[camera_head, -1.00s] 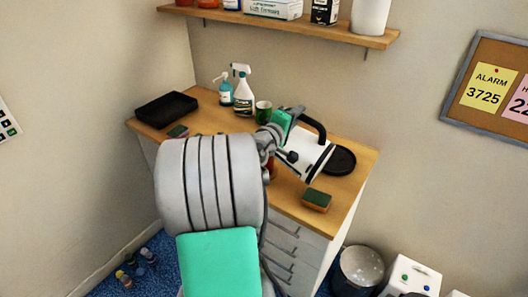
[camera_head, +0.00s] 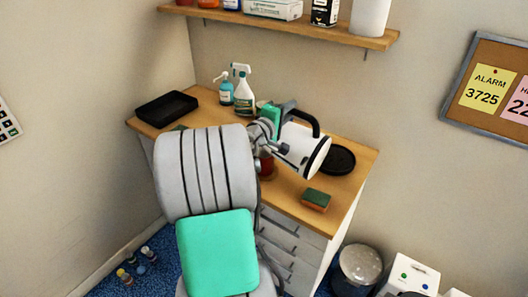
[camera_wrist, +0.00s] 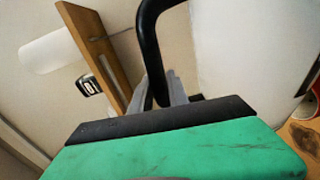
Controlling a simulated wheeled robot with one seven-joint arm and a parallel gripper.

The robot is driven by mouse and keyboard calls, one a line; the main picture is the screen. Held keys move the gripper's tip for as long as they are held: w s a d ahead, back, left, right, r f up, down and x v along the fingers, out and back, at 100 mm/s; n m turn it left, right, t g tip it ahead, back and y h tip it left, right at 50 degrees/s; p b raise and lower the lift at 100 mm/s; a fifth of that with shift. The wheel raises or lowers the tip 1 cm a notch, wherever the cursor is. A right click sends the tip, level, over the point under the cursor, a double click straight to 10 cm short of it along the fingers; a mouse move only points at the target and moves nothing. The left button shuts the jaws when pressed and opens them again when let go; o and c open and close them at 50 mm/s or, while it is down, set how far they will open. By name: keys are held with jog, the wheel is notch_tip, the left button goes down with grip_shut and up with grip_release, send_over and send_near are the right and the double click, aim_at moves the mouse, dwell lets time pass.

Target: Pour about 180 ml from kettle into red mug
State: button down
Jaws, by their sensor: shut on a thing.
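The white kettle (camera_head: 298,148) with a black handle and dark rim hangs above the counter in my gripper (camera_head: 284,113). My gripper is shut on the kettle's black handle, which also shows in the wrist view (camera_wrist: 150,40). The kettle is tilted, its dark-rimmed end facing right. The red mug (camera_head: 266,165) stands on the counter below and left of the kettle, partly hidden by my arm. I cannot see the mug's inside or any liquid.
A round black base (camera_head: 338,160) lies right of the kettle. A green-brown sponge (camera_head: 316,200) lies near the front edge. Spray bottle (camera_head: 243,92), soap bottle (camera_head: 225,91) and black tray (camera_head: 167,109) stand at the back left. A shelf (camera_head: 290,28) hangs above.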

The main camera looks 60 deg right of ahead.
aim_at(308, 120)
jog(key=shift+w+d+r+n+p, duration=0.1)
jog(key=shift+w+r+n+p, duration=0.3)
jog(key=shift+w, duration=0.2)
jog(key=shift+w+d+r+n+p, duration=0.1)
jog(key=shift+w+r+n+p, duration=0.2)
jog(key=shift+w, duration=0.25)
dwell(2.8)
jog(key=s+f+m+b, duration=0.1)
jog(key=s, duration=0.1)
jog(key=s+f+m+b, duration=0.1)
jog(key=s, duration=0.2)
jog(key=s+a+f+m+b, duration=0.1)
jog(key=s, duration=0.1)
jog(key=shift+s+a+m, duration=0.1)
jog(key=shift+s+m, duration=0.2)
jog(key=shift+m, duration=0.1)
jog(key=shift+s+f+b, duration=0.1)
jog(key=shift+f+b, duration=0.05)
jog(key=shift+b, duration=0.35)
jog(key=shift+s+m, duration=0.2)
jog(key=shift+m, duration=0.2)
jog(key=shift+s+a, duration=0.1)
jog(key=shift+s, duration=0.05)
